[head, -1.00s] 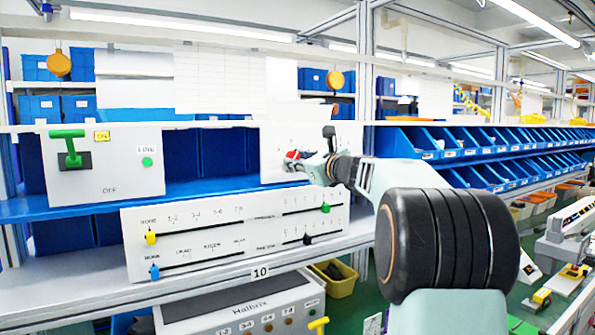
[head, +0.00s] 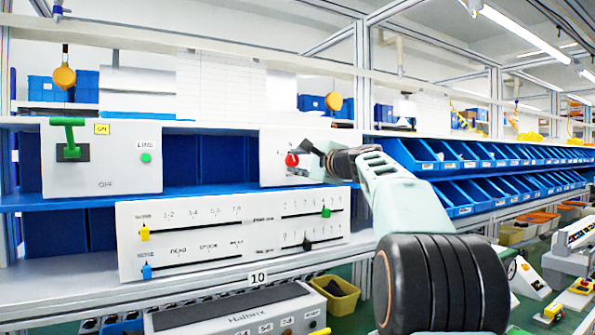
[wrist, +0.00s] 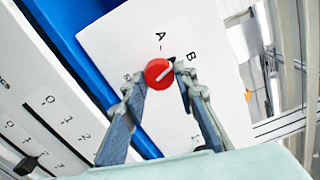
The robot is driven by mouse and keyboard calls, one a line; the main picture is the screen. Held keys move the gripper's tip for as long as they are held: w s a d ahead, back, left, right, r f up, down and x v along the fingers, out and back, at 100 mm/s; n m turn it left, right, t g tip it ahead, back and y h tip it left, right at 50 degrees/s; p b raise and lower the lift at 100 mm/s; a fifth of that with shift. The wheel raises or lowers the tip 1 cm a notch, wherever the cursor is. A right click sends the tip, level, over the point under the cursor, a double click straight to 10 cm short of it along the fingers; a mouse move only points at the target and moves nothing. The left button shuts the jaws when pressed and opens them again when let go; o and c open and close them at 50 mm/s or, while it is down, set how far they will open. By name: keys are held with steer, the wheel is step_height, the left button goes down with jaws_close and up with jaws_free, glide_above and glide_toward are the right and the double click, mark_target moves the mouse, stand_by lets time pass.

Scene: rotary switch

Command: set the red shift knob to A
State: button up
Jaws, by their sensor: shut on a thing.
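The red shift knob (head: 292,160) is on a white panel (head: 272,148) on the upper shelf. Another letter to the left is partly hidden by a finger. My gripper (wrist: 159,82) is shut on the knob, with one finger on each side. In the head view my gripper (head: 306,159) reaches it from the right.
Left on the shelf is a white panel with a green lever (head: 68,138) and a green button (head: 146,157). Below is a slider panel (head: 235,235) with several coloured sliders. Blue bins (head: 430,160) line the right side.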

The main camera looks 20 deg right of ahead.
steer(key=n+b, duration=0.1)
steer(key=n, duration=0.1)
steer(key=n+b, duration=0.1)
steer(key=n, duration=0.1)
steer(key=shift+f+n, duration=0.2)
steer(key=shift+n, duration=0.1)
steer(key=shift+r+n+b, duration=0.15)
steer(key=shift+n+b, duration=0.75)
steer(key=shift+n, duration=1)
steer(key=o, duration=1.2)
steer(key=shift+c, duration=0.2)
steer(key=shift+s+r, duration=0.1)
steer(key=shift+s+d, duration=0.15)
steer(key=shift+s, duration=0.05)
steer(key=s+d, duration=0.2)
steer(key=s, duration=0.9)
steer(key=shift+s, duration=0.1)
